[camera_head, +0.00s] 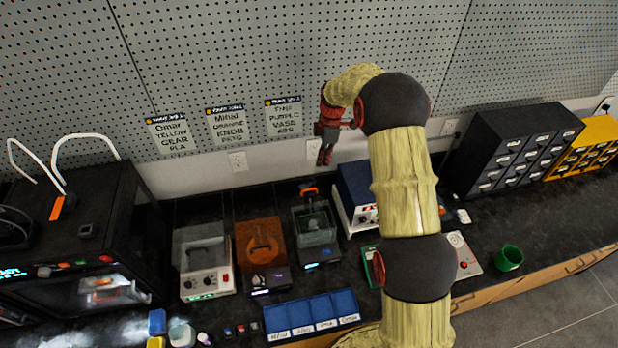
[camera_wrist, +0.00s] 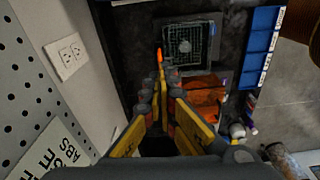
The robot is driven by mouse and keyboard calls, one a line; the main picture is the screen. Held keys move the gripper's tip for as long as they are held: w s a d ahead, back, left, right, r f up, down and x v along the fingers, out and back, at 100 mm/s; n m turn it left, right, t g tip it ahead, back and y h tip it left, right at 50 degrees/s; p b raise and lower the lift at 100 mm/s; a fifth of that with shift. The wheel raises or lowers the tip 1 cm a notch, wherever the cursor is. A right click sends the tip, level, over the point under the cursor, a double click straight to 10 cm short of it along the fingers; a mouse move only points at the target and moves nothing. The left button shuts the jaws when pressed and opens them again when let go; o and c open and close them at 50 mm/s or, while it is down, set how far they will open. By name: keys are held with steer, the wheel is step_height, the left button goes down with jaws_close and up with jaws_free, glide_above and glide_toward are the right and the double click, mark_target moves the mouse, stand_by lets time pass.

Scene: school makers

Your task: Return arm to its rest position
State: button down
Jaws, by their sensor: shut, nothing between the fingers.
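My gripper (camera_head: 325,150) hangs fingers down in the head view, in front of the pegboard and above the back of the counter. It is shut and holds nothing. In the wrist view the two yellow-sided fingers (camera_wrist: 163,88) come together with nothing between them. My arm rises from the lower right of the head view and bends left at the top, above the counter. It hides part of the counter behind it.
A black counter (camera_head: 540,215) carries a 3D printer (camera_head: 90,240), several small machines, a blue compartment tray (camera_head: 312,312), a green cup (camera_head: 509,258) and a black drawer cabinet (camera_head: 515,150). Paper labels hang on the pegboard (camera_head: 300,50). A wall outlet (camera_wrist: 69,54) is close beside my gripper.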

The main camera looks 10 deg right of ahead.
stand_by(0.3)
steer(key=s+a+r+m+t+b, duration=0.1)
steer(key=s+m+b, duration=0.7)
steer(key=s, duration=1.3)
steer(key=s+a+r+m+t+h+b, duration=0.1)
steer(key=s+m+t+b, duration=0.3)
steer(key=s+m+b, duration=0.5)
steer(key=s+a+r+b, duration=0.1)
steer(key=s+b, duration=0.6)
steer(key=s, duration=0.6)
steer(key=shift+a+t, duration=0.2)
steer(key=shift+t, duration=0.1)
steer(key=shift+s, duration=0.1)
